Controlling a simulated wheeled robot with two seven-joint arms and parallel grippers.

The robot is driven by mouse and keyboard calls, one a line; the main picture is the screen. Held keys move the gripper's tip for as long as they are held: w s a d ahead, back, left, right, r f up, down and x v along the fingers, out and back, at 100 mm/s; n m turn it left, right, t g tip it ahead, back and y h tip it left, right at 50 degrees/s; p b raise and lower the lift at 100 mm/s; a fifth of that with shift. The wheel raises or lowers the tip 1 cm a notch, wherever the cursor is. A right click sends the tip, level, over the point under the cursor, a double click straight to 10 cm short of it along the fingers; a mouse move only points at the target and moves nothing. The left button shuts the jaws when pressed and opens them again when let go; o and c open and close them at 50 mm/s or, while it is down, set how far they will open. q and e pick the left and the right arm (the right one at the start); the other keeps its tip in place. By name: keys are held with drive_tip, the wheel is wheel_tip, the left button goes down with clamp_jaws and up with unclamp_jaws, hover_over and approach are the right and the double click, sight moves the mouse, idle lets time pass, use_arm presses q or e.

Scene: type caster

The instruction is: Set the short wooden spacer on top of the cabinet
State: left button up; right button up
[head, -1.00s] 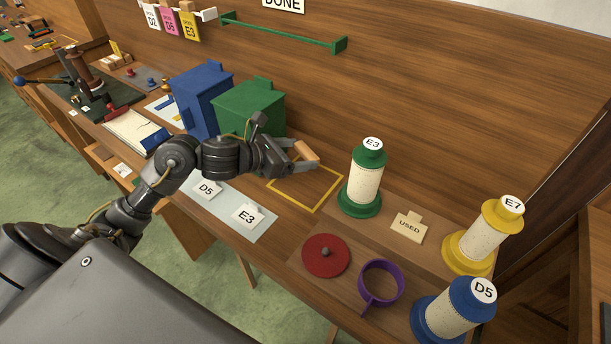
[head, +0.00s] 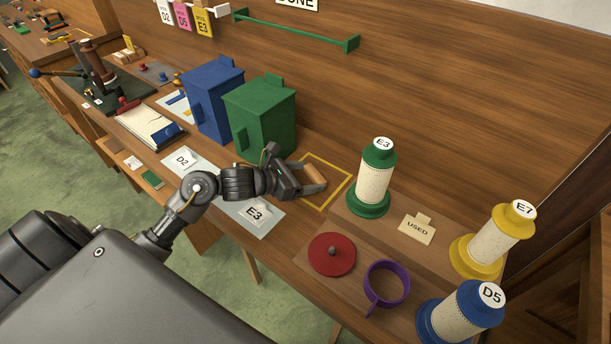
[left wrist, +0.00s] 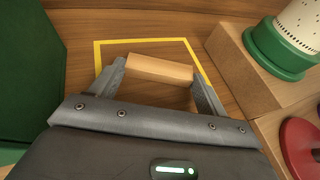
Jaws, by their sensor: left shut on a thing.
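The short wooden spacer (head: 314,174) is a light brown block held crosswise between the fingertips of my left gripper (head: 311,185). In the left wrist view the spacer (left wrist: 160,69) spans the gap between the two fingers (left wrist: 158,84), over or just above the bench inside a yellow outline (left wrist: 145,41); whether it touches the wood I cannot tell. A blue box (head: 213,100) and a green box (head: 262,118), cabinet-like with a tab on top, stand behind and left of the gripper. Which one is the cabinet I cannot tell. My right gripper is out of view.
A green spool (head: 373,180) stands right of the yellow outline (head: 344,186) on a raised wooden block. White cards lie along the front.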

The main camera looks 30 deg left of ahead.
use_arm(q)
drive_tip(key=shift+f+b, duration=0.2)
drive_tip(key=shift+b, duration=0.1)
drive_tip(key=o, duration=1)
drive_tip(key=shift+r, duration=0.1)
drive_tip(key=shift+r+p, duration=0.25)
drive_tip(key=shift+p, duration=0.15)
drive_tip(key=b+v, duration=0.1)
drive_tip(key=v, duration=0.4)
drive_tip(key=b+v, duration=0.1)
drive_tip(key=v, duration=0.4)
drive_tip(key=shift+s+a+f, duration=0.1)
drive_tip(key=shift+s+a, duration=0.1)
drive_tip(key=shift+s, duration=0.1)
drive_tip(key=shift+s+a+r, duration=0.3)
drive_tip(key=shift+s+r, duration=0.15)
drive_tip(key=shift+s, duration=0.05)
